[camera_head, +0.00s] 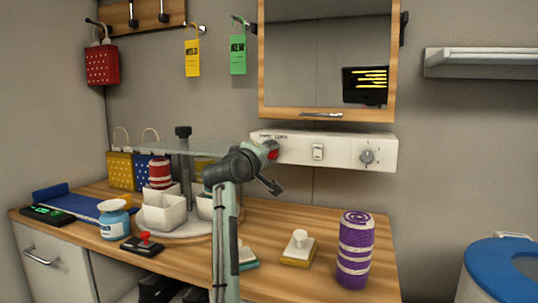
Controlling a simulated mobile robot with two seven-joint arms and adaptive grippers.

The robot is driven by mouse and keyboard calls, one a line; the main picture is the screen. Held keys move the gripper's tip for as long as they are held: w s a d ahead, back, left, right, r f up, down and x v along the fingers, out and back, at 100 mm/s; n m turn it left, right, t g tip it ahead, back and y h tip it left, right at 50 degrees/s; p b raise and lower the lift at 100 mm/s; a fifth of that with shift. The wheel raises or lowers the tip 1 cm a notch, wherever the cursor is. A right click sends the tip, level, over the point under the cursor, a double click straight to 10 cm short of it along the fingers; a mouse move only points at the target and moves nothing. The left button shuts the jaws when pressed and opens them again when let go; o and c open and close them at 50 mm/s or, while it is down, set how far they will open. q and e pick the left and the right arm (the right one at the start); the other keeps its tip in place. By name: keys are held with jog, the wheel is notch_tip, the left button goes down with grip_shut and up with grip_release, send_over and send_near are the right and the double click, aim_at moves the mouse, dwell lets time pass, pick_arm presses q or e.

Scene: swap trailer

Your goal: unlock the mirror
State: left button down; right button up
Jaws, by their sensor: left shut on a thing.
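The mirror (327,50) is a wood-framed cabinet door on the wall. A small metal handle (321,115) sits on its lower frame. Below it is a white control panel (342,150) with a rocker switch (318,152) and a grey knob (367,156). My left arm rises from the bottom, and my left gripper (268,152) is at the panel's left end. It is shut on a small red piece (272,150); the arm hides much of this, and I cannot tell whether the piece is fixed to the panel. My right gripper is not in view.
Yellow (192,57) and green (238,55) tags hang on the wall. A blue-lidded bin (500,272) stands right.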

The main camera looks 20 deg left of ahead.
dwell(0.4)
pick_arm(q)
jog(key=c, duration=1.2)
grip_release()
jog(key=s, duration=1.2)
jog(key=shift+a+r, duration=0.15)
jog(key=shift+r, duration=0.1)
